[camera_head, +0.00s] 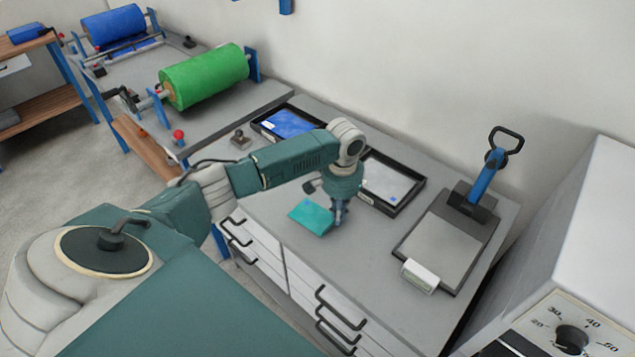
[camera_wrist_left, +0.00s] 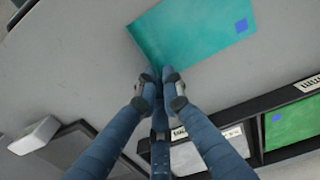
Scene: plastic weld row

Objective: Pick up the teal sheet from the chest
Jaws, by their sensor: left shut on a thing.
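The teal sheet (camera_head: 311,217) is at the front part of the grey top of the chest (camera_head: 278,202). In the left wrist view the teal sheet (camera_wrist_left: 190,32) is a flat teal rectangle with a small blue square near one corner. My left gripper (camera_head: 338,222) points down at the sheet's right edge. In the left wrist view my left gripper (camera_wrist_left: 160,76) has its fingertips together on a corner of the sheet. It is shut on the sheet. Whether the sheet is clear of the top, I cannot tell. My right gripper is not in view.
Black trays stand behind my left gripper, one with a blue sheet (camera_head: 287,123) and one with a pale sheet (camera_head: 388,180). A device with a blue lever (camera_head: 484,180) stands at the right. A green roll (camera_head: 205,76) and a blue roll (camera_head: 113,27) are at the back left.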

